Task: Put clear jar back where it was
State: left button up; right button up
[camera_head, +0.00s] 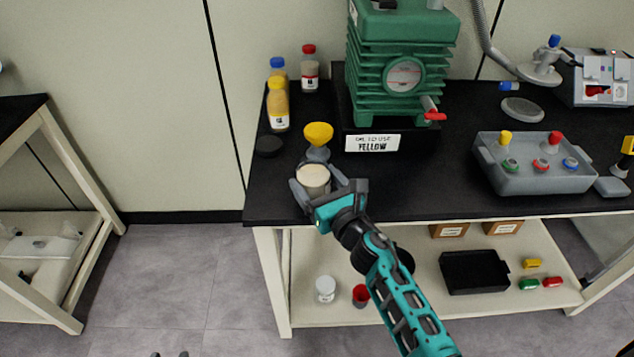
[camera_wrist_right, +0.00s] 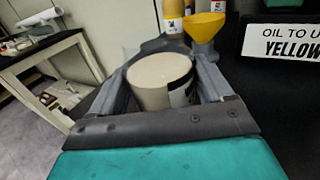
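A jar with a pale cream top and a dark-and-white label (camera_head: 313,176) is between the fingers of my right gripper (camera_head: 316,190), at the front left edge of the black bench. In the right wrist view the jar (camera_wrist_right: 160,80) is upright, with a finger against each side. The gripper looks shut on it; whether the jar's base touches the bench is hidden. A small whitish jar (camera_head: 325,288) stands on the lower shelf.
A yellow funnel (camera_head: 318,135) stands just behind the held jar. A grey tray (camera_head: 535,177) is farther right; bare bench (camera_head: 430,190) lies between.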

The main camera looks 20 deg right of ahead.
jog(key=o, duration=0.3)
jog(key=shift+o, duration=0.2)
jog(key=shift+r, duration=0.2)
jog(key=s+d, duration=0.2)
jog(key=s, duration=0.9)
jog(key=s+f+m+g, duration=0.3)
jog(key=s+f+m, duration=0.3)
jog(key=m, duration=1.1)
jog(key=s+f+m+g+h, duration=0.1)
jog(key=s+f+m+g, duration=0.2)
jog(key=m, duration=1.5)
jog(key=s+f, duration=0.3)
jog(key=f, duration=0.1)
jog(key=shift+a+m+g+b, duration=0.3)
jog(key=shift+a+g+b, duration=0.1)
